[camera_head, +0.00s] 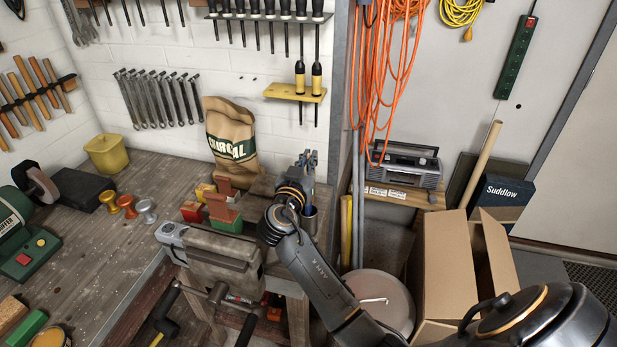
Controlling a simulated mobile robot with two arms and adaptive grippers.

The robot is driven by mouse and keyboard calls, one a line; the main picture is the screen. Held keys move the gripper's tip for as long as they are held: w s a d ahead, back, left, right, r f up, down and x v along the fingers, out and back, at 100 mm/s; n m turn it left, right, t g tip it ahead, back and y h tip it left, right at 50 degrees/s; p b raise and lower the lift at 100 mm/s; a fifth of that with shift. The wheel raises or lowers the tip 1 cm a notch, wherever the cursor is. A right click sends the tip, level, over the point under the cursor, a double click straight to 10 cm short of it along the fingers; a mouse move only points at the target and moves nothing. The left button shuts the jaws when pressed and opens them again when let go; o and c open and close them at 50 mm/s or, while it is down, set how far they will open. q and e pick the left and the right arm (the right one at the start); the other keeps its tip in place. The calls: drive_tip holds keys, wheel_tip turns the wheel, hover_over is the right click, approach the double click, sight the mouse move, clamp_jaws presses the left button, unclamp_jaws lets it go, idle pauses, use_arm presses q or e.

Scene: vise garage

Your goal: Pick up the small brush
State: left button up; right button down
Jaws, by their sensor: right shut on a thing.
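My right gripper (309,158) is over the back right end of the workbench, beside the charcoal bag. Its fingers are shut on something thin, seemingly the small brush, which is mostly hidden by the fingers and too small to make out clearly. A grey cup (310,218) with something bluish above it stands just below the gripper, partly behind my wrist. I cannot tell whether the held thing is still inside the cup. My left gripper is not in view.
A vise (215,250) is at the bench's front corner, with coloured blocks (218,207) behind it. A charcoal bag (231,140) stands left of my gripper. Orange cables (384,75) hang to the right, above a radio (402,163). An open cardboard box (447,265) is on the floor.

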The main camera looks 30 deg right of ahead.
wheel_tip(320, 180, up, 12)
drive_tip(key=b, duration=0.2)
drive_tip(key=shift+f, duration=0.15)
idle(2.5)
